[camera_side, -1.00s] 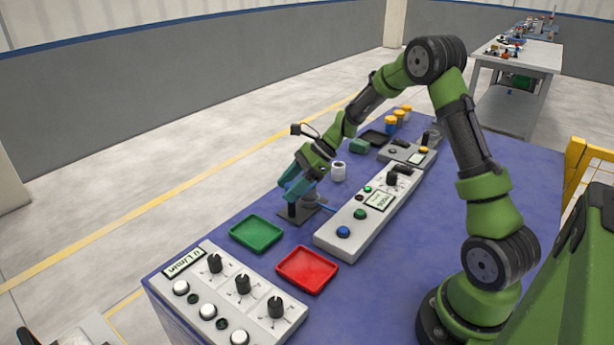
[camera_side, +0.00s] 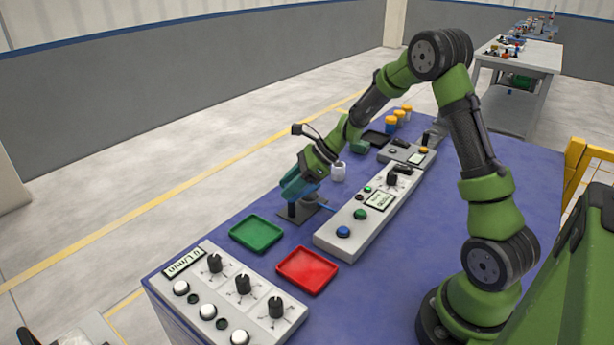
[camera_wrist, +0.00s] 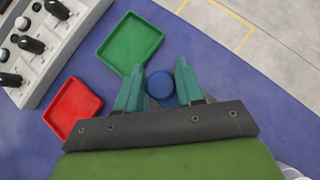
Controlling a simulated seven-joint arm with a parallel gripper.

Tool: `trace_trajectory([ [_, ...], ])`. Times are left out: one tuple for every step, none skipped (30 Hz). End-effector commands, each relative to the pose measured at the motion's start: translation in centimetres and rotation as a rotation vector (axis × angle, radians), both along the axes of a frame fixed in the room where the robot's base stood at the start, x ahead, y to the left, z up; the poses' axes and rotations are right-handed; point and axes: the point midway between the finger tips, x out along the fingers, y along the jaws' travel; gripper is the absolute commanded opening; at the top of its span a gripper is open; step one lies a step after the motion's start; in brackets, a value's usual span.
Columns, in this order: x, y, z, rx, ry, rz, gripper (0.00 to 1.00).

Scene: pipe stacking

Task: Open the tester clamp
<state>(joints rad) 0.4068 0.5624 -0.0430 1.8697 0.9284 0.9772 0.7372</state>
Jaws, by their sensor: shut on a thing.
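The tester clamp (camera_side: 314,214) stands on a dark base plate on the blue table, between the green tray and the long control panel. A thin blue part of it reaches right, towards the panel. My gripper (camera_side: 292,203) is tilted down over the clamp, and its teal fingers hide much of it. In the wrist view a round blue clamp part (camera_wrist: 160,85) sits between the two fingers of my gripper (camera_wrist: 160,72). The fingers are closed on this part, though their contact is hard to see.
A green tray (camera_side: 256,246) and a red tray (camera_side: 334,273) lie in front of the clamp. The long control panel (camera_side: 332,241) is close on the right. A white cup (camera_side: 338,176) stands behind. A knob panel (camera_side: 207,272) is at the front left.

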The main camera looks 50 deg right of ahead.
Motion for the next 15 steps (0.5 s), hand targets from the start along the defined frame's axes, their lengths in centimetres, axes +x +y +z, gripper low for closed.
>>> trace_trajectory([
  [-0.31,-0.34,-0.15,-0.012,0.003,-0.037,0.00],
  [-0.33,-0.35,-0.14,-0.013,0.003,-0.064,0.00],
  [-0.34,-0.37,-0.16,-0.013,0.004,-0.101,0.00],
  [-0.37,-0.34,-0.18,-0.012,0.005,-0.129,0.00],
  [-0.36,-0.31,-0.15,-0.011,0.004,-0.157,0.00],
  [-0.40,-0.29,-0.18,-0.012,0.005,-0.194,0.00],
  [-0.40,-0.33,-0.19,-0.011,0.006,-0.225,0.00],
  [-0.41,-0.32,-0.19,-0.011,0.006,-0.253,0.00],
  [-0.41,-0.32,-0.18,-0.011,0.006,-0.291,0.00],
  [-0.42,-0.33,-0.19,-0.011,0.006,-0.320,0.00],
  [-0.43,-0.30,-0.20,-0.010,0.007,-0.349,0.00],
  [-0.40,-0.29,-0.18,-0.011,0.007,-0.386,0.00],
  [-0.41,-0.28,-0.18,-0.010,0.006,-0.414,0.00],
  [-0.40,-0.25,-0.18,-0.011,0.006,-0.442,0.00],
  [-0.42,-0.27,-0.21,-0.010,0.007,-0.482,0.00],
])
